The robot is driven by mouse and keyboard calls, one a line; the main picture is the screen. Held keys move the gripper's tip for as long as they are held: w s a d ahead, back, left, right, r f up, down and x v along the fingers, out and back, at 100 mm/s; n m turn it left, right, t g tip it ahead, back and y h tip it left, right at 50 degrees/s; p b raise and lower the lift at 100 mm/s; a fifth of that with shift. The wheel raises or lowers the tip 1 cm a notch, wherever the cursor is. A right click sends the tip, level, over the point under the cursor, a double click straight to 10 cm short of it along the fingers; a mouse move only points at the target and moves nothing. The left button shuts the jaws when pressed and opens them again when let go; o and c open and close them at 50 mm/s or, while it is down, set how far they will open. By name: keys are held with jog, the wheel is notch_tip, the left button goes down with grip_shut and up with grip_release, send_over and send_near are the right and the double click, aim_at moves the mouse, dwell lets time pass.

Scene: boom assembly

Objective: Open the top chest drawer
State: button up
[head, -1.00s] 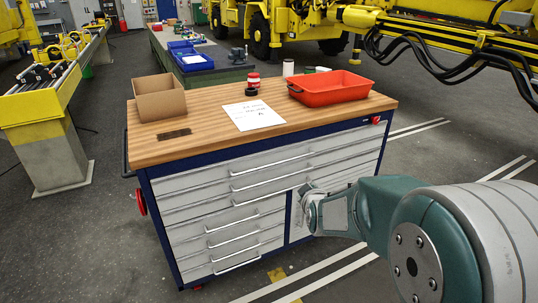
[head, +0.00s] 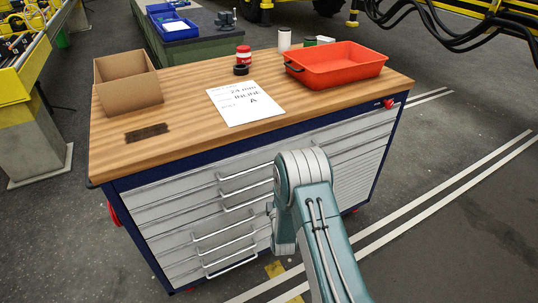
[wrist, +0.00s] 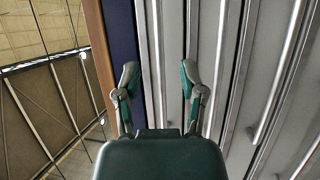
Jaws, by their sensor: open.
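The workbench chest has a wooden top (head: 185,115), a dark blue frame and several light grey drawers with bar handles. The top drawer (head: 150,189) lies just under the blue band and looks shut. Its handle (head: 240,174) is partly hidden by my arm on the right. My gripper (wrist: 160,76) is open and empty in the wrist view, facing the chest front. One finger is over the blue band (wrist: 122,45), the other over the grey drawer fronts. A thin light bar shows between the fingers; contact cannot be told. My arm hides the gripper in the head view.
On the top are a cardboard box (head: 127,82), a paper sheet (head: 245,103), a red tray (head: 335,66), a red-white jar (head: 243,55) and a white cylinder (head: 284,39). Red knobs are on the chest's sides. The floor (head: 440,215) to the right is clear.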

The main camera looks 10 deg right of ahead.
jog(key=x, duration=1)
jog(key=shift+w, duration=0.35)
grip_shut()
